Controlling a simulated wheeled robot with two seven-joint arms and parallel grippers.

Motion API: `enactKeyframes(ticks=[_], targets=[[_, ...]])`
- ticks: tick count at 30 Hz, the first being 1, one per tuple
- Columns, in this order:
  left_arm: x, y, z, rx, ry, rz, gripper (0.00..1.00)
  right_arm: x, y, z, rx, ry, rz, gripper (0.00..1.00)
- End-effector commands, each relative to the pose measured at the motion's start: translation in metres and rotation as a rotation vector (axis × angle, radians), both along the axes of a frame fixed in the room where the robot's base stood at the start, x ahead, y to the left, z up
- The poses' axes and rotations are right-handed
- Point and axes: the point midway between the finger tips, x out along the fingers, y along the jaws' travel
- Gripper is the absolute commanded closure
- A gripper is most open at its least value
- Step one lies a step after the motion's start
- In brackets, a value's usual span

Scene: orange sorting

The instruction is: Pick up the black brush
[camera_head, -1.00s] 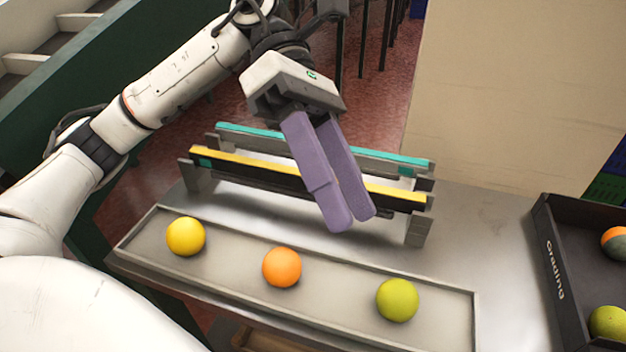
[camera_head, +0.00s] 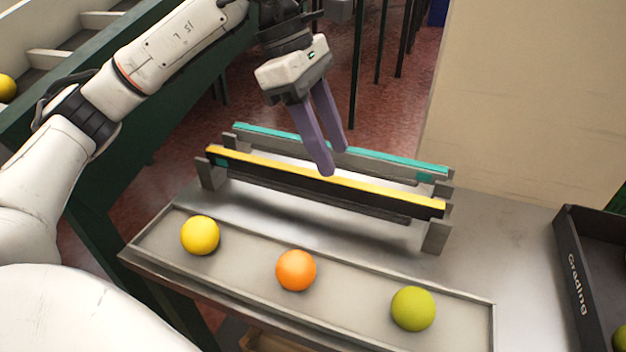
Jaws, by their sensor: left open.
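A long bar with a yellow top and a black lower part (camera_head: 275,174) lies across a low grey rack. It is the only dark, brush-like thing here; I cannot make out bristles. Behind it is a parallel bar with a teal top (camera_head: 385,157). My left gripper (camera_head: 334,161) comes in from the upper left, its two purple fingers pointing down and apart. It is open and empty, its tips overlapping the middle of the rack in this view, hiding part of the teal bar. I cannot tell their exact height. My right gripper is out of view.
A shallow grey tray (camera_head: 352,284) in front holds a yellow ball (camera_head: 200,235), an orange ball (camera_head: 296,270) and a green ball (camera_head: 413,309). A dark crate marked "Grading" (camera_head: 575,272) stands at right. Bare metal table lies between rack and crate.

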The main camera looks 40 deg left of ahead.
Motion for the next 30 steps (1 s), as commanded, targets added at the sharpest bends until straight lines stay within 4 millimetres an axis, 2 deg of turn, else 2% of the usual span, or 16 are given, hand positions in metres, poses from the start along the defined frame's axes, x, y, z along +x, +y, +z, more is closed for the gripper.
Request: enactKeyframes(ticks=[9, 18, 26, 30], targets=[[0.001, -0.014, -0.042, 0.000, 0.002, 0.000, 0.59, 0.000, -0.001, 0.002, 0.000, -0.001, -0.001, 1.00], [0.002, -0.016, -0.046, -0.001, 0.001, 0.001, 0.59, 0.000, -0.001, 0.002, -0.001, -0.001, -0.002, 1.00], [0.002, -0.016, -0.046, -0.001, 0.001, 0.001, 1.00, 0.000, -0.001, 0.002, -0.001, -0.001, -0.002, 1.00], [0.002, -0.016, -0.046, -0.002, 0.000, 0.001, 1.00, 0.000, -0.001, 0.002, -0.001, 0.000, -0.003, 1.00]])
